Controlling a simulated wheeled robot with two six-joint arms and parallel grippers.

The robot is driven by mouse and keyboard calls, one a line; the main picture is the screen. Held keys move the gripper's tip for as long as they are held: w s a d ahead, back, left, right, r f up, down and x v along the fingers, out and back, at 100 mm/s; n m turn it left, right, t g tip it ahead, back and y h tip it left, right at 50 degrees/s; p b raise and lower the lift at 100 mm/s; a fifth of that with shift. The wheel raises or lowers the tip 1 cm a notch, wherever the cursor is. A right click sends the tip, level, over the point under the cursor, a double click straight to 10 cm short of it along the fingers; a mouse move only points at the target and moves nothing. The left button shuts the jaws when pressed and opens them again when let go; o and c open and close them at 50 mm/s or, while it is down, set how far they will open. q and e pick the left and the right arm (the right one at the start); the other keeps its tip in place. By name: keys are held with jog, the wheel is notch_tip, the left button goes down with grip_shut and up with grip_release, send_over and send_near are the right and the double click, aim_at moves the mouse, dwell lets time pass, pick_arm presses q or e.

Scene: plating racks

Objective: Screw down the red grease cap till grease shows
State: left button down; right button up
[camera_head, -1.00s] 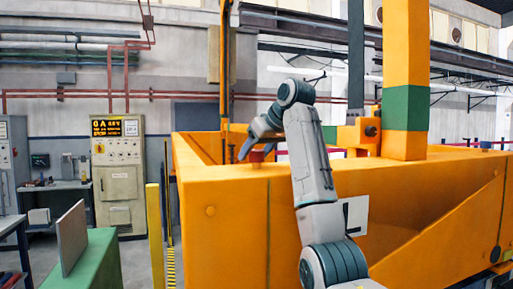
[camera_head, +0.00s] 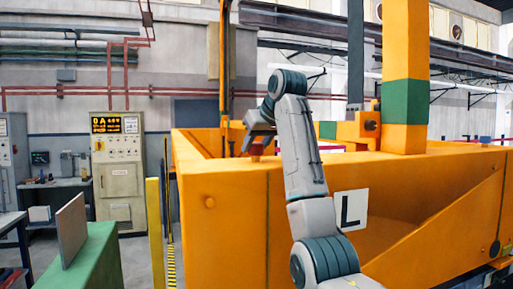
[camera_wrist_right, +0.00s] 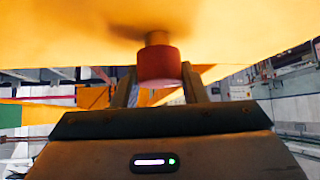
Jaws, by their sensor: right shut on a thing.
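The red grease cap (camera_wrist_right: 158,65) sits under a short brass-coloured stem on the orange surface in the right wrist view. In the head view the cap (camera_head: 257,150) is a small red spot on the top edge of the orange frame, largely covered by my gripper. My right gripper (camera_wrist_right: 160,88) has a finger on each side of the cap and is shut on it. In the head view the right gripper (camera_head: 250,145) points down at the frame's top edge. No grease can be made out. My left gripper is not in view.
The big orange frame (camera_head: 235,235) fills the middle and right, with an orange and green post (camera_head: 404,100) rising from it. A yellow post (camera_head: 154,220) and a green block (camera_head: 95,255) stand at left. A control cabinet (camera_head: 118,175) stands behind.

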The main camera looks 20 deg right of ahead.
jog(key=m+h, duration=0.2)
jog(key=m, duration=0.1)
jog(key=shift+a+m+h+b, duration=0.1)
jog(key=shift+m+h+b, duration=0.2)
jog(key=shift+h+b, duration=0.1)
jog(key=shift+m+h, duration=0.6)
jog(key=shift+m, duration=0.2)
jog(key=shift+r+m+g+h+p, duration=0.1)
jog(key=shift+m+g+h+p, duration=0.25)
jog(key=shift+m+h, duration=0.95)
jog(key=shift+m, duration=0.3)
jog(key=o, duration=1)
